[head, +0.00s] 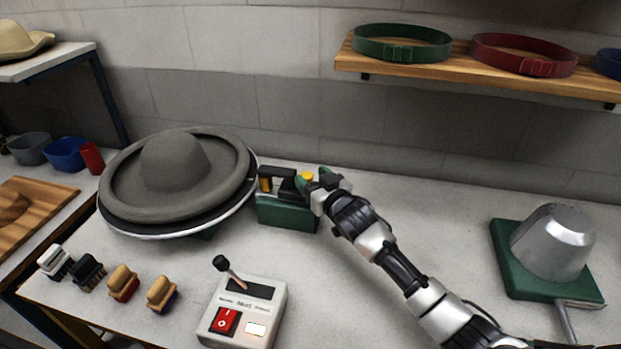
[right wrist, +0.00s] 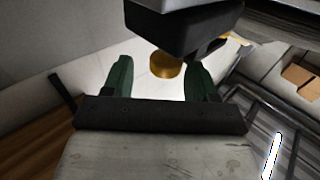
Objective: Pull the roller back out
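A green block (head: 286,212) with a black top part (head: 286,184) stands at the right edge of the turntable with the grey hat (head: 175,170). I take this to be the roller unit; the roller itself is not clearly seen. A yellow knob (head: 308,176) is at its right end and shows as a brass knob in the right wrist view (right wrist: 166,66). My right gripper (head: 313,179) is at this knob, its green fingers (right wrist: 160,77) apart on either side of it. A gap shows at the left finger; contact on the right is unclear. My left gripper is out of view.
A control box (head: 243,312) with a lever and red switch stands in front. Several brushes (head: 123,283) lie at the front left. A metal dome on a green base (head: 553,243) stands at the right. A belt shelf (head: 460,70) hangs above.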

